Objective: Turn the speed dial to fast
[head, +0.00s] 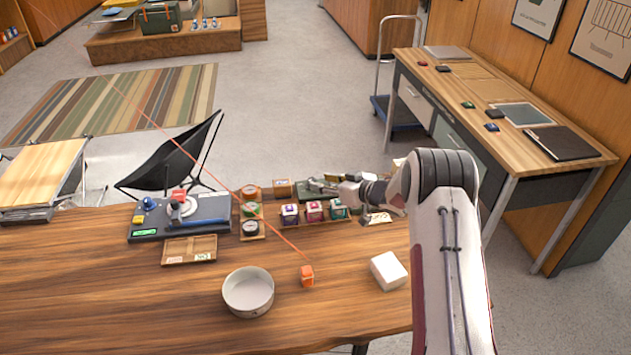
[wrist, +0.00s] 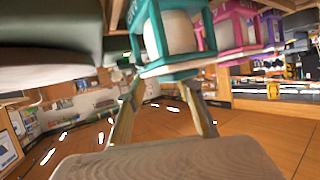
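A dark machine (head: 180,232) with a pale round disc, a blue knob (head: 149,203), a red part and a green label stands at the left of the wooden table. I cannot tell which part is the speed dial; no marking is legible. My gripper (head: 318,187) is well to the right of the machine, over the table's far side. In the wrist view its two fingers (wrist: 163,88) are spread apart with nothing visibly held. A teal-framed block (wrist: 167,40) is close beyond the fingertips; it also shows in the head view (head: 338,209).
A shallow wooden box (head: 189,250), a bowl (head: 248,291), an orange block (head: 307,276) and a white block (head: 389,270) are nearer.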

